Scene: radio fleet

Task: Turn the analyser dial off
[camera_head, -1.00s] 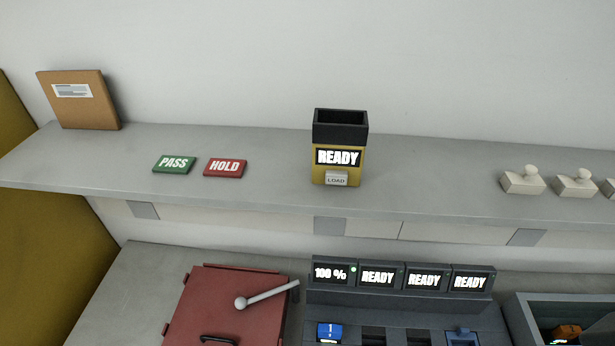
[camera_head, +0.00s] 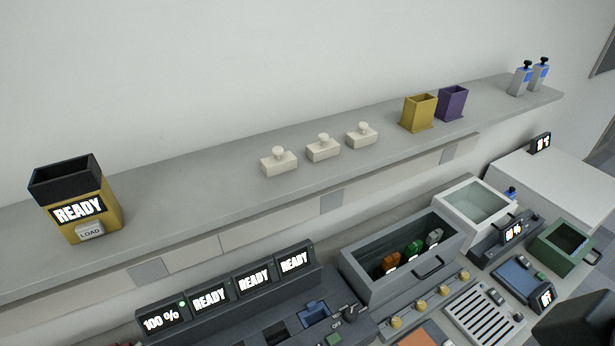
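A small black dial (camera_head: 350,311) is at the lower middle, at the right end of the dark grey rack (camera_head: 325,275). A label beside it reads OFF. The dial is small and near the lower edge, so I cannot tell its exact setting. I cannot tell from the picture which device is the analyser.
The rack's screens read 100 % and READY. A grey bin (camera_head: 357,265) with coloured radios stands right of it, with yellow knobs (camera_head: 443,290) in front. A grey shelf (camera_head: 230,185) above carries a yellow READY box (camera_head: 107,212), white blocks, and yellow and purple cups.

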